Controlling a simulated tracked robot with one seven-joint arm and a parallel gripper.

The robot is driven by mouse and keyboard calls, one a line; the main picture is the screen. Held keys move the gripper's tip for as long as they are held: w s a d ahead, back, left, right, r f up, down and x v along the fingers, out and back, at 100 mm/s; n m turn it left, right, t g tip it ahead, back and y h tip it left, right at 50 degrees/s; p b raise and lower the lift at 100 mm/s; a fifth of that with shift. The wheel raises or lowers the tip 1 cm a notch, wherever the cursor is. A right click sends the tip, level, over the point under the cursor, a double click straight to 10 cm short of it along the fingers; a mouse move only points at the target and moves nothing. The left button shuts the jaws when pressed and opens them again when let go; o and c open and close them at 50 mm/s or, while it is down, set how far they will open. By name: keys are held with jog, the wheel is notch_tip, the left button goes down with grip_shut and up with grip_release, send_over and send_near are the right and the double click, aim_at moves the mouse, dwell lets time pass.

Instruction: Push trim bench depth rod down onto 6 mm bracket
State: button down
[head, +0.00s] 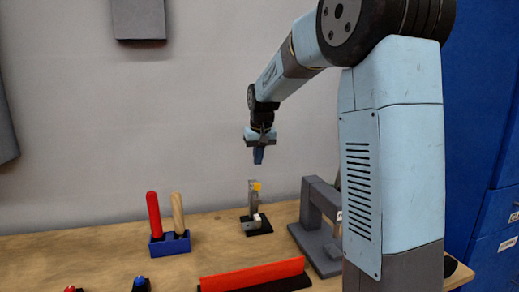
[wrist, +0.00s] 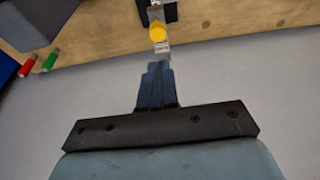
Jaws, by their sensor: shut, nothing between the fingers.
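A small grey fixture (head: 252,198) stands upright on a black base (head: 257,226) at the back of the wooden bench. A yellow piece (head: 257,186) sits near its top, and a small white block is lower down. I cannot tell which part is the depth rod and which the 6 mm bracket. In the wrist view the yellow piece (wrist: 157,32) shows just beyond my fingertips, with grey metal around it. My gripper (head: 258,162) is shut and empty, pointing down above the fixture with a gap between. Its blue fingers (wrist: 155,66) are together in the wrist view.
A grey arch-shaped stand (head: 316,222) is close to the fixture's right. A blue holder (head: 170,243) with red and wooden handles stands to the left. A red and black strip (head: 254,276) lies in front. Bench between holder and fixture is clear.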

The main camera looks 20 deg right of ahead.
send_over(257, 184)
notch_tip(257, 184, down, 5)
jog(key=shift+s+f, duration=0.15)
jog(key=shift+f, duration=0.95)
jog(key=shift+f, duration=1.25)
